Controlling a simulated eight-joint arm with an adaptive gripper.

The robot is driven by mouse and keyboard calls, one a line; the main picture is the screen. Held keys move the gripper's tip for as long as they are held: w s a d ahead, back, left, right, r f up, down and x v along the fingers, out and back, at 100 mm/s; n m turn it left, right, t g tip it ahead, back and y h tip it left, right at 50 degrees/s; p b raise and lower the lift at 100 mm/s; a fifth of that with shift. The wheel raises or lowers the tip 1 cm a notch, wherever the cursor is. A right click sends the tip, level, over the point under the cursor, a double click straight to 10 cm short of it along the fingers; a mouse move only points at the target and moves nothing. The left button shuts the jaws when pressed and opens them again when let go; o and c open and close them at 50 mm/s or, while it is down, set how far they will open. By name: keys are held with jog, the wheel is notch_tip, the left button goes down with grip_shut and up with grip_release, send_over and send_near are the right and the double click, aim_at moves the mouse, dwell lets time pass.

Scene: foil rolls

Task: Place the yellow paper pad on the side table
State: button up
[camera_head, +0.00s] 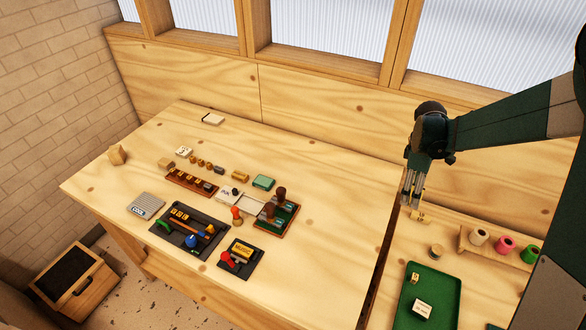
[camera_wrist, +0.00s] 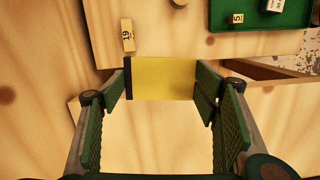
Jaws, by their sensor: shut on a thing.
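My gripper (camera_head: 413,205) is at the back left of the side table (camera_head: 482,275) in the head view. In the wrist view, my gripper (camera_wrist: 165,85) is shut on the yellow paper pad (camera_wrist: 163,78), which has a dark strip along its left end and spans between the two green fingers. In the head view the pad (camera_head: 419,216) shows as a small yellow patch at the fingertips. Wood surface lies below it; I cannot tell whether the pad touches it.
A green tray (camera_head: 442,286) with small blocks lies on the side table. A wooden rack holds white, pink and green rolls (camera_head: 504,245). A small block marked 19 (camera_wrist: 128,35) is near the pad. The main table (camera_head: 310,270) holds several trays and stamps to the left.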

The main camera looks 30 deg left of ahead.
notch_tip(320, 180, up, 5)
jog(key=p, duration=0.4)
send_over(342, 187)
jog(key=shift+s+a+r, duration=0.1)
jog(key=shift+a+r, duration=0.05)
jog(key=shift+a, duration=0.15)
jog(key=shift+f, duration=3.15)
jog(key=shift+f, duration=0.1)
jog(key=shift+f, duration=1.75)
jog(key=shift+f, duration=0.15)
jog(key=o, duration=0.9)
